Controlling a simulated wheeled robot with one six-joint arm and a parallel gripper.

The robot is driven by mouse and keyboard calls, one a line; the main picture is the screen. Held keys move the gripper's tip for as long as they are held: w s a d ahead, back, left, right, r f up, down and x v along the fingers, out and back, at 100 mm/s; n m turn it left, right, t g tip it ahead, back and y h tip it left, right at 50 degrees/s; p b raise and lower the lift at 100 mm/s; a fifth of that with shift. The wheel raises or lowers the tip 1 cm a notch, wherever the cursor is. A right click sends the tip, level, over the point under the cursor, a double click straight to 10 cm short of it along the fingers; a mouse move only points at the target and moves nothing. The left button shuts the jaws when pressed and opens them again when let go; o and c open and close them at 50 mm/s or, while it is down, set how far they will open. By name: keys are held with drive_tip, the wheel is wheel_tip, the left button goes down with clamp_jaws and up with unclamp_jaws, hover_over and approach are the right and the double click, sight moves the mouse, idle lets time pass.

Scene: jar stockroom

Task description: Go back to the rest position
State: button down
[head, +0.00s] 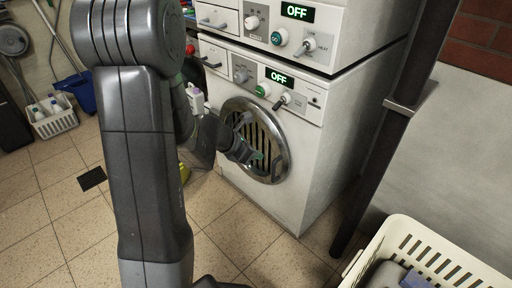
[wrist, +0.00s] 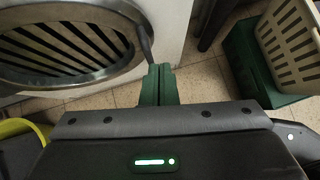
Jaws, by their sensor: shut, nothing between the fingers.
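My gripper (head: 257,159) is in front of the round door (head: 236,108) of the lower white machine (head: 312,170) in the head view. In the wrist view the two green fingers of my gripper (wrist: 158,78) are together with nothing between them. The chrome door rim (wrist: 125,73) is at the left there, and a dark handle (wrist: 146,42) on it shows just beyond the fingertips. I cannot tell whether the fingers touch the handle. The door looks shut. My arm stretches toward the machine and hides part of its left side.
A second white machine (head: 345,30) is stacked above; both displays read OFF. A cream basket (head: 405,232) holding grey cloth is at the lower right, with a dark post (head: 385,130) behind it. A bottle caddy (head: 55,122) stands far left. Tiled floor (head: 50,215) at the left is clear.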

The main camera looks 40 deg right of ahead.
drive_tip(key=shift+a, duration=0.1)
idle(0.3)
drive_tip(key=b, duration=0.3)
approach(284, 158)
wheel_tip(284, 158, down, 2)
drive_tip(key=a, duration=0.1)
drive_tip(key=shift+s+d+f, duration=0.1)
drive_tip(key=shift+d+f, duration=0.15)
drive_tip(key=shift+d, duration=0.45)
drive_tip(key=shift+s+d+f, duration=0.1)
drive_tip(key=shift+d+f, duration=0.15)
drive_tip(key=shift+d, duration=0.5)
drive_tip(key=shift+s+d+f, duration=0.1)
drive_tip(key=shift+d+f, duration=0.15)
drive_tip(key=shift+d, duration=0.45)
